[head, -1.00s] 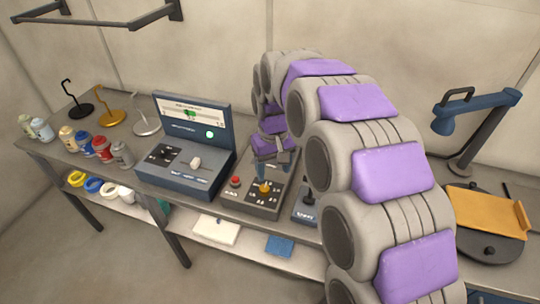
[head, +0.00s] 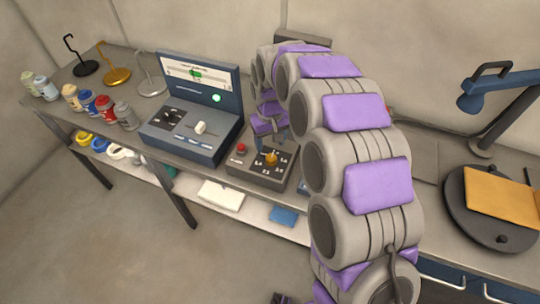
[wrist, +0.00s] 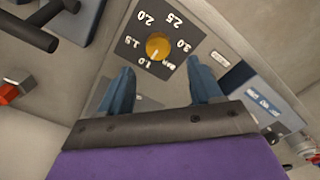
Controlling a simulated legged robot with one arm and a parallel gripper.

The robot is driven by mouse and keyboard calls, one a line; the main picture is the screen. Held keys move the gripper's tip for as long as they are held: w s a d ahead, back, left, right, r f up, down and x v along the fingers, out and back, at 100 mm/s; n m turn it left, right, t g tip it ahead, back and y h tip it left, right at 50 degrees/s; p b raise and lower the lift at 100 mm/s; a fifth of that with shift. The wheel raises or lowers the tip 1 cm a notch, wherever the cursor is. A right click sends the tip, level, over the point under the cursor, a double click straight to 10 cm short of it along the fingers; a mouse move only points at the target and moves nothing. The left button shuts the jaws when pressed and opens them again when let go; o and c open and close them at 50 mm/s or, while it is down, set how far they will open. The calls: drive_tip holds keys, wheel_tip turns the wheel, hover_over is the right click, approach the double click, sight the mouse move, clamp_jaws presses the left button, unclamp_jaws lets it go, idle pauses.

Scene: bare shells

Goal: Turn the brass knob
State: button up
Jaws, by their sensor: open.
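The brass knob (head: 271,158) sits on a black dial plate on a grey control box (head: 243,177). In the wrist view the knob (wrist: 158,46) is a round yellow disc with numbers from 1.0 to 3.0 around it. My gripper (wrist: 160,82) is open, with its two blue fingers spread apart. The knob lies just beyond the fingertips, roughly between them, and nothing is held. In the head view my gripper (head: 268,138) hangs close above the knob; whether it touches cannot be told.
A blue console (head: 190,150) with a lit green lamp stands to the left. Several jars (head: 104,107) line the bench further left. A turntable (head: 470,215) with an orange plate is at right.

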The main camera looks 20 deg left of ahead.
sight(271, 157)
drive_tip(key=f, duration=0.3)
drive_tip(key=f+b, duration=0.1)
drive_tip(key=f, duration=0.2)
drive_tip(key=shift+d+f, duration=0.2)
drive_tip(key=shift+f, duration=0.05)
drive_tip(key=shift+c, duration=0.4)
drive_tip(key=c, duration=1)
drive_tip(key=shift+o, duration=0.2)
drive_tip(key=shift+r, duration=0.1)
